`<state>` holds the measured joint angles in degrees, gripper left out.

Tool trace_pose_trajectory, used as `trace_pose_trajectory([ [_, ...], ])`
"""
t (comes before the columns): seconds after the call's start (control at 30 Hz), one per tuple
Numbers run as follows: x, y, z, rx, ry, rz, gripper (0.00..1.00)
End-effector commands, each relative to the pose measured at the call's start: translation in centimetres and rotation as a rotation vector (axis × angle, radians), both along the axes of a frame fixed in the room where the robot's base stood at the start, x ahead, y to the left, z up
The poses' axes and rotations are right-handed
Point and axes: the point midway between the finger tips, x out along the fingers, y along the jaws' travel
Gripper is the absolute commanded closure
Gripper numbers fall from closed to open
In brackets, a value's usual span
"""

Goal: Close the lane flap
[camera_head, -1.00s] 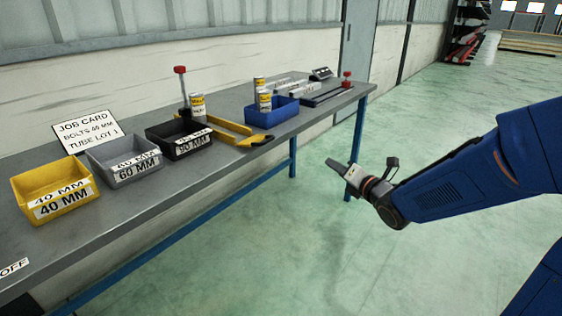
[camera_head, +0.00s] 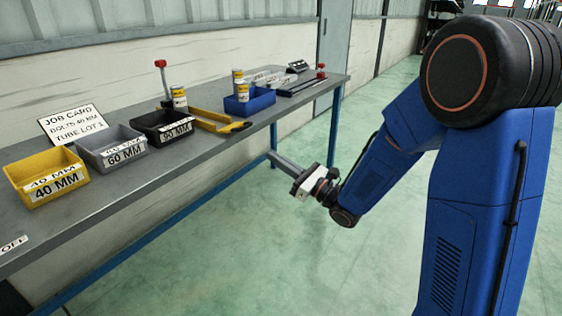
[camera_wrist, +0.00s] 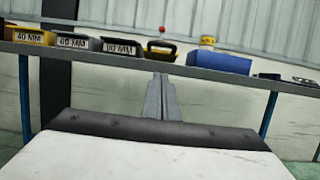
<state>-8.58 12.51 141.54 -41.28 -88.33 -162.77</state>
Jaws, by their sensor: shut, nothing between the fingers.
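My gripper (camera_head: 273,158) is shut and empty. It is in front of the bench's far half, below the top in the head view, with clear air around it. I cannot tell for certain which part is the lane flap. At the bench's far end lie low dark rails (camera_head: 300,86) with pale labelled pieces (camera_head: 265,77), a small dark tilted piece (camera_head: 297,66) and a red-topped post (camera_head: 321,71).
The green floor is open.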

Motion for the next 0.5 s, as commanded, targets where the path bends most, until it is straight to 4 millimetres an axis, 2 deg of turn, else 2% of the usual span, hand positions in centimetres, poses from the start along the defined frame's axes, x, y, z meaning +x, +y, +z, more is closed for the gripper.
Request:
trace_pose_trajectory([
  [0.33,3.5,4.7,1.9,0.002,0.001,0.002,1.0],
  [0.5,4.1,5.4,4.0,0.002,0.0,-0.001,1.0],
])
